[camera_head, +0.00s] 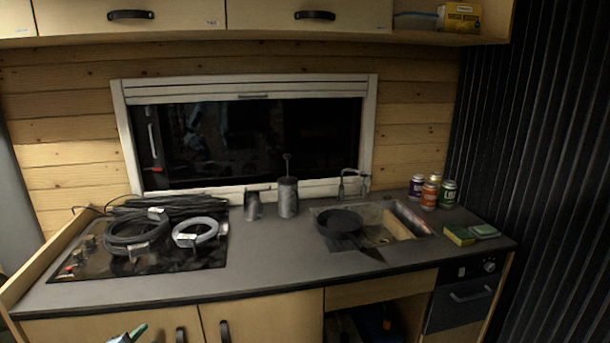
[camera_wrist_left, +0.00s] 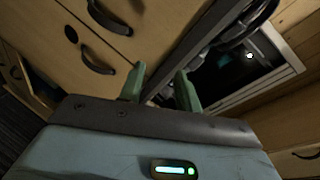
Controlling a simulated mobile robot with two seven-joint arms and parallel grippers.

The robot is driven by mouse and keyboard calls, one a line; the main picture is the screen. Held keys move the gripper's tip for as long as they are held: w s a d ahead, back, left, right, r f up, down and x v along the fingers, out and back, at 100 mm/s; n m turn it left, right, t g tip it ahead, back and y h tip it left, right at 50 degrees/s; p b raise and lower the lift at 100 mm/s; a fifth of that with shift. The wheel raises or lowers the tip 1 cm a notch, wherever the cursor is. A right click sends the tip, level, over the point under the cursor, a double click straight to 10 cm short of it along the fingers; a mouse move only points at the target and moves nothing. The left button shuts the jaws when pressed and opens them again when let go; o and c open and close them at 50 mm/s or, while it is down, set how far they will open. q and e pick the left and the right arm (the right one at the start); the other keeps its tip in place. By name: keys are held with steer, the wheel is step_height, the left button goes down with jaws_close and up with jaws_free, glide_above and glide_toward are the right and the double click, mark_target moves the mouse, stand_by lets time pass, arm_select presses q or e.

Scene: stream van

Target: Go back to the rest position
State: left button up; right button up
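My left gripper (camera_head: 130,335) shows only as a small green-tipped part at the bottom edge of the head view, in front of the lower cabinets and below the counter edge. In the left wrist view my left gripper (camera_wrist_left: 160,84) has its two green fingers apart with nothing held between them. Cabinet fronts and the dark counter edge show behind the fingers. My right gripper is in neither view.
The counter (camera_head: 270,265) bears cables (camera_head: 140,235) on the hob, grey canisters (camera_head: 288,197), a pan (camera_head: 338,221) at the sink (camera_head: 400,228), cans (camera_head: 430,192) and a sponge (camera_head: 459,234). Cabinet handles (camera_head: 225,331) stick out near my left gripper. The counter's front middle is clear.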

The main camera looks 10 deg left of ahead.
arm_select(q)
steer(key=s+d+f+n+g+h, duration=0.1)
steer(key=s+d+f+n, duration=0.2)
steer(key=s, duration=0.7)
steer(key=s+d+f+n+g+h, duration=0.1)
steer(key=s+d+f+n+g, duration=0.1)
steer(key=s+d+f, duration=0.6)
steer(key=s+d+f+n+g+h, duration=0.1)
steer(key=s+d+f+n, duration=0.3)
steer(key=s+d, duration=0.7)
steer(key=shift+s+f+n+g+h, duration=0.3)
steer(key=shift+s+f+n+g, duration=0.1)
steer(key=shift+s+f, duration=0.5)
steer(key=shift+a+f, duration=0.1)
